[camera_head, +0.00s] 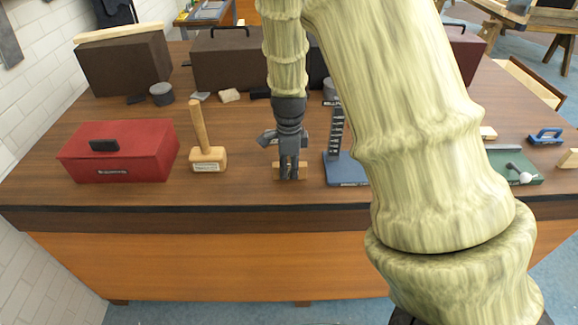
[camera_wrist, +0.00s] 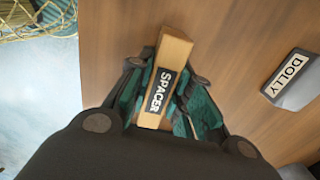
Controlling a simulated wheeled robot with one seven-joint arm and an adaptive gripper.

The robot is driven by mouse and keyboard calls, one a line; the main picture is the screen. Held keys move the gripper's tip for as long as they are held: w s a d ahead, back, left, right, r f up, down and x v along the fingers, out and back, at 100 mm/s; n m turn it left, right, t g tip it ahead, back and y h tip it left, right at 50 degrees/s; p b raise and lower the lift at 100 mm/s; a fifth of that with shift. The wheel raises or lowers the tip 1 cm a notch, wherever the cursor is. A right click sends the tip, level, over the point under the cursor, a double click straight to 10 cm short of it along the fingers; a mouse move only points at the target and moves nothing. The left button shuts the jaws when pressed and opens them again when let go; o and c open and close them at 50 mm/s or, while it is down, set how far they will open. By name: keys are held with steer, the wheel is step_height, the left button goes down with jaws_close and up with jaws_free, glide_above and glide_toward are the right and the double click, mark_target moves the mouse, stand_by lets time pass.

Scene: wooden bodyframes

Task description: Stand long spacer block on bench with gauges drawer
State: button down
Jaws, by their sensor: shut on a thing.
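The spacer block (camera_wrist: 170,62) is a pale wooden bar with a black SPACER label, seen between my fingers in the wrist view. In the head view its ends (camera_head: 303,171) show on both sides of my gripper (camera_head: 290,172), so it looks level rather than upright. My gripper is shut on the block, close over the front part of a brown-topped bench (camera_head: 240,188). I cannot tell whether the block touches the top. The bench has an orange-brown front; no gauges label is readable. My fingers hide the block's middle in the head view.
A red toolbox (camera_head: 118,155) and a wooden mallet (camera_head: 207,157) stand to the left. A blue-based stand (camera_head: 345,170) is close on the right. A grey piece labelled DOLLY (camera_wrist: 292,80) shows in the wrist view. Dark cases (camera_head: 125,65) line the back.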

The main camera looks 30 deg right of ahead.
steer(key=shift+a, duration=0.1)
steer(key=c, duration=1.3)
jaws_free()
steer(key=shift+f, duration=0.15)
steer(key=shift+r, duration=0.2)
step_height(320, 180, up, 12)
steer(key=shift+b, duration=0.7)
